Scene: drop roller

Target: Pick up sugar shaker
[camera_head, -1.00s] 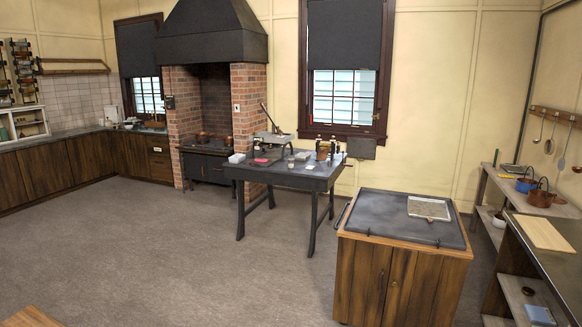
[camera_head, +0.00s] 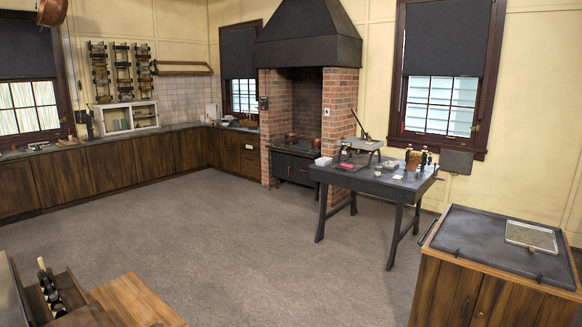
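No sugar shaker can be made out for sure. Several small items, too small to identify, stand on the dark worktable (camera_head: 372,181) right of the brick hearth. Among them are a small pale jar (camera_head: 378,171) and a group of small bottles (camera_head: 414,160). Neither of my grippers shows in the head view.
A wooden cabinet with a dark top (camera_head: 487,240) stands at the right front, bearing a flat tray (camera_head: 531,237). A wooden box with bottles (camera_head: 50,290) and a wooden top (camera_head: 130,302) are at the lower left. Open grey floor (camera_head: 240,240) lies between.

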